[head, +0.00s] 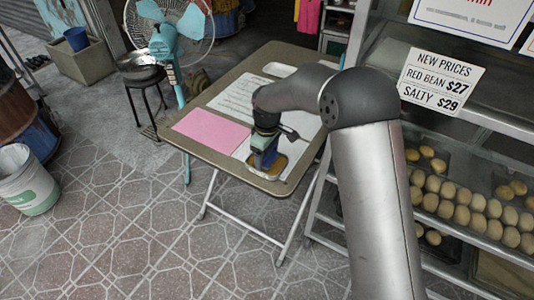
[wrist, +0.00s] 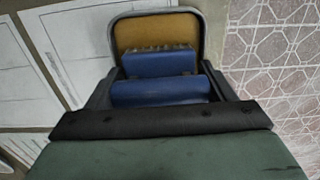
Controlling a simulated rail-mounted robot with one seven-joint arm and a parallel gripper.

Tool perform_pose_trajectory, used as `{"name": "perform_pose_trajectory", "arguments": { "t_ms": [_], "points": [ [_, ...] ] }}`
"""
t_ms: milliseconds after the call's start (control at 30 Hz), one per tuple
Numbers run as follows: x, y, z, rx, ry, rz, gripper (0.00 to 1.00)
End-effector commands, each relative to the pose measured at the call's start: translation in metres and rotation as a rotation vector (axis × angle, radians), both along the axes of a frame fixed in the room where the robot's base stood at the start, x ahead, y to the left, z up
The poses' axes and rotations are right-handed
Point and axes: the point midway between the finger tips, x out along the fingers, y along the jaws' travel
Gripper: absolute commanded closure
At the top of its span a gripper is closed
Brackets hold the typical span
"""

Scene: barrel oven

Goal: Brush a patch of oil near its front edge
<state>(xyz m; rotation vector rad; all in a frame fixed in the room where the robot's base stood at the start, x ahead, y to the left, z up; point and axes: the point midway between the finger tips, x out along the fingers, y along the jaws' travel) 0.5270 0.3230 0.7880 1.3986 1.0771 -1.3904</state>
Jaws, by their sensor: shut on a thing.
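My gripper (wrist: 160,72) is shut on a blue brush (wrist: 155,92) with a row of pale bristles at its far end. In the head view my gripper (head: 264,143) points down near the table's front corner, with the blue brush (head: 264,159) below it. The oil (wrist: 156,31) is an amber-brown patch in a small grey-rimmed tray (wrist: 203,28). In the head view the tray (head: 281,171) lies under the brush. The bristles overlap the near part of the oil in the wrist view. I cannot tell whether they touch it. The brush and gripper hide the tray's near part.
The folding table (head: 238,79) also bears a pink sheet (head: 211,131) and white printed sheets (head: 240,97). A rack of buns (head: 462,197) stands close on the right. A fan (head: 168,42) and a black stool (head: 143,84) stand left. The tiled floor in front is clear.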

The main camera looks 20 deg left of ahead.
Motion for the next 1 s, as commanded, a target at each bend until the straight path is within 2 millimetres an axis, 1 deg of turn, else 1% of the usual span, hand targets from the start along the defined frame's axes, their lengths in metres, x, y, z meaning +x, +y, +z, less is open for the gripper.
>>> {"name": "perform_pose_trajectory", "arguments": {
  "t_ms": [33,567,667,767,1000],
  "points": [
    [-0.002,-0.001,-0.006,-0.005,0.006,0.001,0.42],
    [-0.003,-0.002,-0.008,-0.008,0.010,0.001,0.42],
    [-0.003,-0.002,-0.004,-0.008,0.010,0.001,0.42],
    [-0.003,-0.002,0.004,-0.008,0.010,0.001,0.42],
    [-0.001,-0.001,0.027,-0.004,0.005,0.000,0.42]
  ]
}}
